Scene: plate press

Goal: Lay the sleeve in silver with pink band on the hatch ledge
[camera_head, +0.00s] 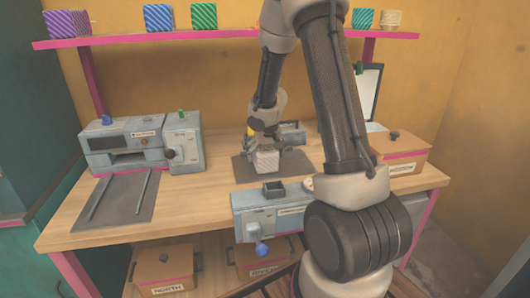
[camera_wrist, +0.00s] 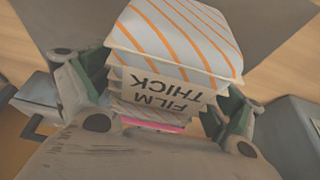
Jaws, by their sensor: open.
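A silver-white sleeve with thin slanted stripes (camera_head: 266,161) is under my gripper (camera_head: 268,143) on a dark grey mat (camera_head: 243,170). In the wrist view the striped silver sleeve (camera_wrist: 180,38) shows orange stripes, stepped edges and the words "THICK FILM". A pink band (camera_wrist: 152,124) shows at its lower end. My gripper (camera_wrist: 158,97) is open, with one finger on each side of the sleeve; whether the pads touch it cannot be told. I cannot clearly make out the hatch ledge; my arm covers part of the back right, beside a framed white panel (camera_head: 366,92).
A grey machine (camera_head: 140,141) with a railed plate stands at left. A grey-blue unit (camera_head: 265,212) stands at the front edge, partly behind my arm. A wooden box (camera_head: 400,155) stands at right. A pink shelf (camera_head: 120,40) holds several striped blocks. Bare worktop shows left of the mat.

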